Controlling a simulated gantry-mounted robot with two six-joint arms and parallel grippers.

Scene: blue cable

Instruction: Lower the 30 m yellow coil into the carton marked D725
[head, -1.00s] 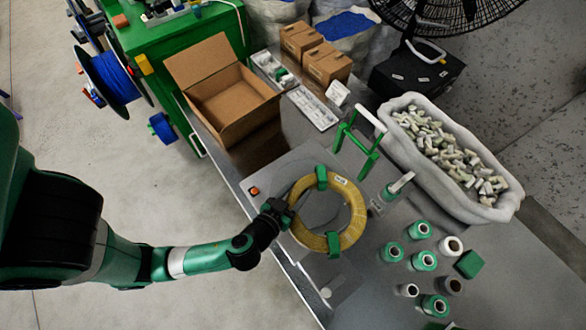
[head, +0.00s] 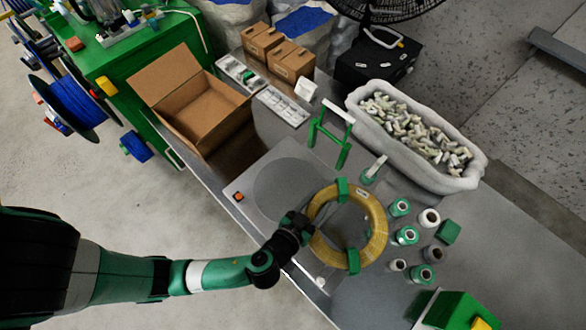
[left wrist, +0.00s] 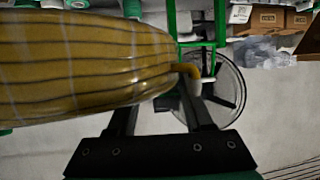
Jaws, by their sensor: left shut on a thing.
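The yellow coil (head: 378,228), a ring with green clips, is in the head view right of the middle. My left gripper (head: 306,226) is shut on its left side. The coil looks raised, off to the right of a bare grey round plate (head: 285,184). In the left wrist view the coil (left wrist: 80,65) fills the upper left, between and beside the fingers (left wrist: 163,105). An open, empty-looking cardboard carton (head: 205,112) stands at the upper left; no D725 marking is legible. My right gripper is not in view.
A green stand (head: 328,140) and a white-lined bin (head: 440,178) of small pieces lie behind the coil. Several spools (head: 407,236) stand right of it. Small parts trays (head: 283,106) and closed brown boxes (head: 292,62) are right of the carton.

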